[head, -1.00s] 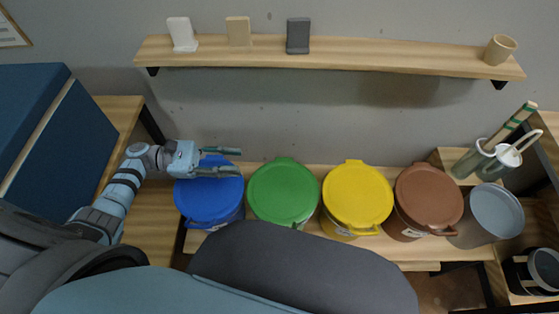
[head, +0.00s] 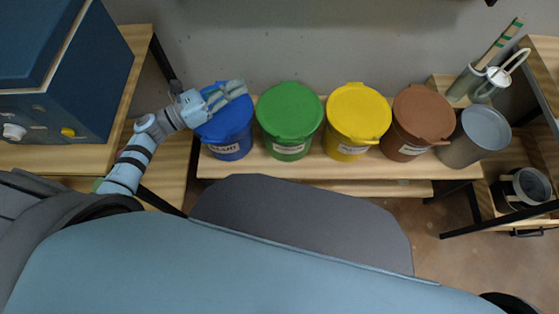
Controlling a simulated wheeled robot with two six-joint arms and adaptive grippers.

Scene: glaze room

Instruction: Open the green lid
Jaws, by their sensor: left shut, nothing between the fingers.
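The green lid (head: 290,109) lies flat and closed on the green bucket (head: 289,149), second from the left in a row on a wooden bench. My left gripper (head: 237,92) is over the blue lid (head: 226,124) of the blue bucket (head: 229,148), left of the green lid and apart from it. Its fingers are shut with nothing between them. My right gripper is not in view.
A yellow-lidded bucket (head: 358,112), a brown-lidded bucket (head: 422,113) and a grey bucket (head: 484,128) stand to the right. A blue kiln-like box (head: 100,95) stands at the left. Grey tool holders (head: 466,82) stand at the back right.

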